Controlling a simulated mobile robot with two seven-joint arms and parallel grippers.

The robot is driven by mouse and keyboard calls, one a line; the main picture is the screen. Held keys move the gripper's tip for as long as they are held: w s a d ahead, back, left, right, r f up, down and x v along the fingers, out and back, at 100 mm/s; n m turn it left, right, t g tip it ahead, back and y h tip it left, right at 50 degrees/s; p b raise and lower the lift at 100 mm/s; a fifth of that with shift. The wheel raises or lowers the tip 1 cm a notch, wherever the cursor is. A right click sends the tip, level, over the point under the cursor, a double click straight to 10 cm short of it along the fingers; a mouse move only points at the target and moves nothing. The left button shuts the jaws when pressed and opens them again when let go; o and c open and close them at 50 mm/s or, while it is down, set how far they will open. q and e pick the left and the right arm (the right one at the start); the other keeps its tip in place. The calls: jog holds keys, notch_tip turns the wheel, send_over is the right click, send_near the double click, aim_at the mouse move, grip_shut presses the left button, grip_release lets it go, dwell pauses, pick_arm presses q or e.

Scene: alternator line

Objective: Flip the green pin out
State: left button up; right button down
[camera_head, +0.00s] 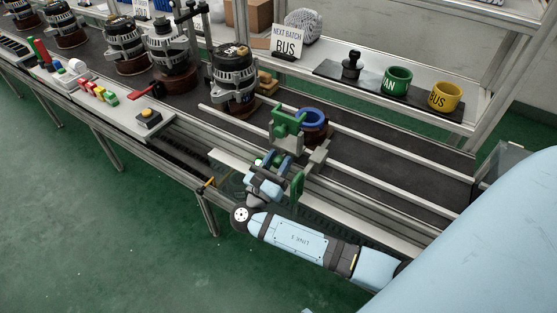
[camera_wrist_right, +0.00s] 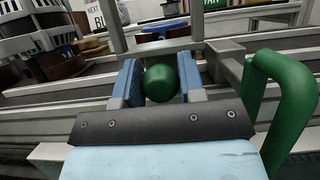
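My right gripper (camera_head: 277,160) is at the green fixture on the front rail of the line. In the wrist view its two blue-padded fingers (camera_wrist_right: 161,82) stand on either side of a round green knob (camera_wrist_right: 161,84), which looks like the end of the green pin. The knob fills the space between them; whether they press on it I cannot tell. A green bracket (camera_head: 288,122) stands just behind the gripper. A green looped handle (camera_head: 297,186) is beside the fingers, also in the wrist view (camera_wrist_right: 290,95). My left gripper is not in view.
A blue-ringed round part (camera_head: 314,118) sits on the line behind the fixture. An alternator (camera_head: 233,80) stands to its left. A shelf holds a green cup (camera_head: 397,80) and a yellow cup (camera_head: 445,96). The belt (camera_head: 420,180) to the right is clear.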

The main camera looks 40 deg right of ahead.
jog(key=shift+s+a+r, duration=0.1)
jog(key=shift+a, duration=0.15)
jog(key=shift+s+a+p, duration=0.3)
jog(key=shift+a+p, duration=0.15)
jog(key=shift+a, duration=0.2)
jog(key=shift+s+a+p, duration=0.25)
jog(key=shift+a+p, duration=0.15)
jog(key=shift+a, duration=0.2)
jog(key=c, duration=0.8)
grip_release()
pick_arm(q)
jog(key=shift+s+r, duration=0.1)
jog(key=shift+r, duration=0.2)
pick_arm(e)
jog(key=shift+o, duration=0.2)
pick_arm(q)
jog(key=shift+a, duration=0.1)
